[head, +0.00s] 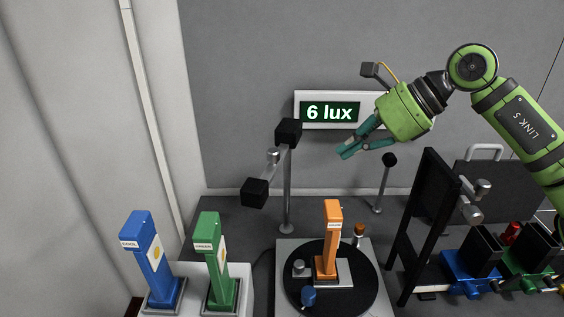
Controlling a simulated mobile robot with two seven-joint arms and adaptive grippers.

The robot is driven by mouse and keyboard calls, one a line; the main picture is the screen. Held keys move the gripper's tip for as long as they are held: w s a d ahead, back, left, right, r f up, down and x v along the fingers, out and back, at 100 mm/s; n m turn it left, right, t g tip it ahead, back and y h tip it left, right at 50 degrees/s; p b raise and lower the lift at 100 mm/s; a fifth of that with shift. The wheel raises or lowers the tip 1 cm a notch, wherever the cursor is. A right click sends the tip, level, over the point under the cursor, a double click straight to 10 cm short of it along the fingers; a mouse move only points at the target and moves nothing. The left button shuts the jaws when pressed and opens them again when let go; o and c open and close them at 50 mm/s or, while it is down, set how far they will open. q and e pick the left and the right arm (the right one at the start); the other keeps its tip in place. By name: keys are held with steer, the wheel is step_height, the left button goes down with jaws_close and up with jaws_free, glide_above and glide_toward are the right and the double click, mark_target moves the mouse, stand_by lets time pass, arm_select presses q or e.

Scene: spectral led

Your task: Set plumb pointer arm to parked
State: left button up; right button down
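No part carries a readable "plumb pointer" label. A stand with a grey swing arm (266,172) may be the pointer arm, but I cannot tell for sure. The arm slants down and left from a black block (288,132) on a metal post to another black block (255,192), with a metal knob (273,156) on it. My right gripper (352,151) is green with teal fingers. My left gripper is out of view.
A wall display (330,112) reads "6 lux". An orange post (331,235) stands on a black turntable (305,293). Blue (147,260) and green (211,258) posts stand at left. A black panel (424,215) and coloured units (470,270) fill the right. A thin post (384,180) stands behind.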

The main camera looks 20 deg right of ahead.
mark_target(276, 157)
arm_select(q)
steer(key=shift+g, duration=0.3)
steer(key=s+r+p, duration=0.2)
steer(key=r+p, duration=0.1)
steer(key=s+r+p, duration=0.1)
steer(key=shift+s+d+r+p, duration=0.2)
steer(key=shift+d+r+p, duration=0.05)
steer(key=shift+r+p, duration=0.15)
arm_select(e)
steer(key=a+r+x, duration=0.1)
steer(key=x, duration=1.1)
steer(key=shift+w+a+r, duration=0.25)
steer(key=shift+w+a, duration=0.2)
steer(key=shift+w, duration=0.05)
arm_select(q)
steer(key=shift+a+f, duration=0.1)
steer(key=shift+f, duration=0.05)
